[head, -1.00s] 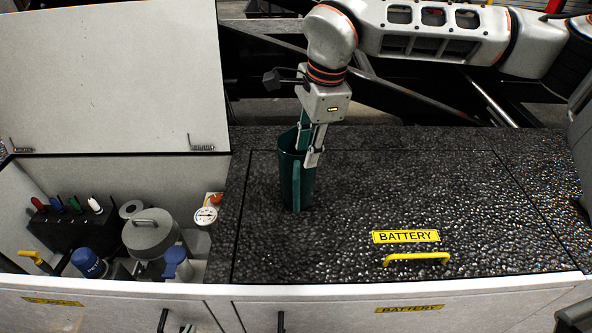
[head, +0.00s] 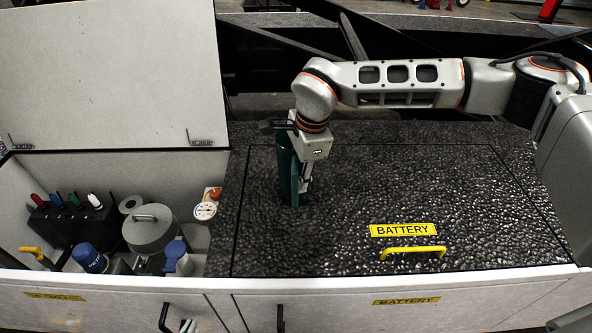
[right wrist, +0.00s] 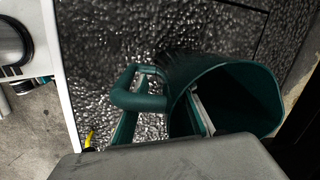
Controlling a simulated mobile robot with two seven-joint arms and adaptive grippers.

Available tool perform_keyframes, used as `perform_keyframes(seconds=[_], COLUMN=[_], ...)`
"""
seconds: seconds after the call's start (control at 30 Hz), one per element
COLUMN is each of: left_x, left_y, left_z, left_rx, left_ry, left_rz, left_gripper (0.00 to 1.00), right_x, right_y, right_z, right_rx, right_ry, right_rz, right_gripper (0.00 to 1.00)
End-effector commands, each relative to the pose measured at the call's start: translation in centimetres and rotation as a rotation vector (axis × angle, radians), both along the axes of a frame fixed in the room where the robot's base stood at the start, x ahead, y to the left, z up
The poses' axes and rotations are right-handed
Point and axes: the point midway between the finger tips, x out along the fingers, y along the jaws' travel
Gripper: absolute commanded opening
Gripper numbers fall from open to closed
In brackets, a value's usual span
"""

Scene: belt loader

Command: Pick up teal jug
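The teal jug (head: 287,170) stands upright on the black pebbled lid, left of its middle. In the right wrist view the jug (right wrist: 225,80) shows its open mouth and its handle (right wrist: 138,100) on the left. The arm from the right carries my right gripper (head: 306,183), which points down at the jug's near right side.
The black lid (head: 350,245) has a yellow BATTERY label (head: 404,230) and a yellow handle (head: 412,251). The open bay at left holds a grey canister (head: 150,232), blue caps and a gauge (head: 205,211). A raised white cover (head: 110,75) stands behind it. The lid's right side is clear.

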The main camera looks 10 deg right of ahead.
Motion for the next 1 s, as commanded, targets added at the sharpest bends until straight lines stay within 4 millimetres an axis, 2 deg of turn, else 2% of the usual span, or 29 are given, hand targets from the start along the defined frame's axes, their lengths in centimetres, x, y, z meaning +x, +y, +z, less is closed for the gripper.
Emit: perform_keyframes(seconds=[0.13, 0.17, 0.27, 0.77, 1.0], left_x=[0.0, 0.0, 0.0, 0.0, 0.0], left_y=[0.0, 0.0, 0.0, 0.0, 0.0], left_z=[0.0, 0.0, 0.0, 0.1, 0.0], left_rx=[0.0, 0.0, 0.0, -0.001, -0.001], left_ry=[0.0, 0.0, -0.001, -0.002, -0.001], left_rz=[0.0, 0.0, 0.0, 0.0, 0.0], left_gripper=[0.0, 0.0, 0.0, 0.0, 0.0], right_x=[0.0, 0.0, 0.0, 0.1, 0.2], right_y=[0.0, 0.0, 0.0, 0.0, 0.0], right_z=[0.0, 0.0, 0.0, 0.5, 3.0], right_rx=[0.0, 0.0, 0.0, 0.002, 0.003], right_ry=[0.0, 0.0, 0.0, -0.004, -0.006], right_rz=[0.0, 0.0, 0.0, 0.0, 0.001], right_gripper=[0.28, 0.25, 0.0, 0.0, 0.0])
